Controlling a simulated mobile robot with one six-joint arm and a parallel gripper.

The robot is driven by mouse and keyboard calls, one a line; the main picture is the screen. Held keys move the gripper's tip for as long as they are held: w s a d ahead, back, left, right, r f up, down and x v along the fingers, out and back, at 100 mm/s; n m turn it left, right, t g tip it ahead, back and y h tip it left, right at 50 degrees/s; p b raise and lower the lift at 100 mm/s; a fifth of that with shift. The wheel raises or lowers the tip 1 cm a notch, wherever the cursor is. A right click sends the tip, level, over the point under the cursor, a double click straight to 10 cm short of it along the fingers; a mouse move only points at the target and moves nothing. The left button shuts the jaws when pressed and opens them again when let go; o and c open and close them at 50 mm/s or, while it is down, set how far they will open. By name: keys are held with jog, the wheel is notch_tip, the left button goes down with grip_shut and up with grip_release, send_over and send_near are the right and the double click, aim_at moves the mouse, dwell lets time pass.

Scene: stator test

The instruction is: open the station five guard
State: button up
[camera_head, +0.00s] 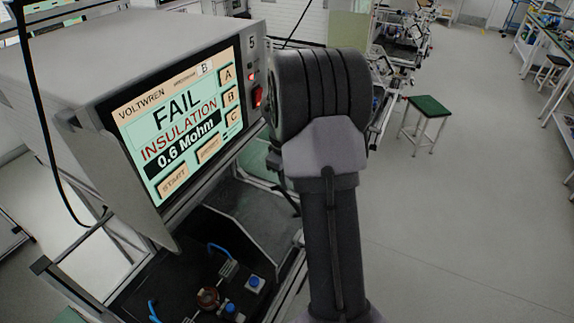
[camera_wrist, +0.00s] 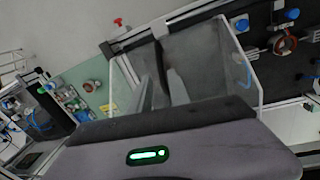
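The station five tester (camera_head: 170,115) bears a "5" and shows FAIL, INSULATION, 0.6 Mohm. Below it, a clear guard panel (camera_head: 262,208) stands beside the dark fixture bed; my arm partly covers this area. In the wrist view the clear guard (camera_wrist: 212,62) fills the middle, with a pale edge on its right. I cannot tell how far it is open. My gripper (camera_wrist: 166,62) shows as slim dark and grey finger shapes overlapping the guard; contact and finger gap are unclear. A copper-coloured round part (camera_head: 207,298) sits on the fixture.
Blue knobs (camera_head: 254,282) and blue leads are on the fixture. A red switch (camera_head: 257,97) is on the tester's side. A green-topped stool (camera_head: 428,106) stands on the open floor to the right. Other benches line the back and far right.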

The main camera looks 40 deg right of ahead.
jog(key=r, duration=0.5)
jog(key=shift+a+r, duration=0.25)
jog(key=shift+a, duration=0.1)
jog(key=shift+a, duration=0.1)
jog(key=s+a+f+m+t+b, duration=0.1)
jog(key=s+a+b, duration=0.2)
jog(key=a+b, duration=0.4)
jog(key=s+a+f+m+t+y+b, duration=0.15)
jog(key=a+b, duration=0.25)
jog(key=a, duration=0.4)
jog(key=s+a+f+m+t+b, duration=0.1)
jog(key=s+a+b, duration=0.2)
jog(key=a+b, duration=0.4)
jog(key=s+a+f+m+t+y+b, duration=0.2)
jog(key=s+a+f+b, duration=0.3)
jog(key=s+a, duration=0.5)
notch_tip(320, 180, down, 2)
jog(key=shift+s+a+f+m, duration=0.1)
jog(key=shift+s+a+m, duration=0.2)
jog(key=shift+s+m, duration=0.25)
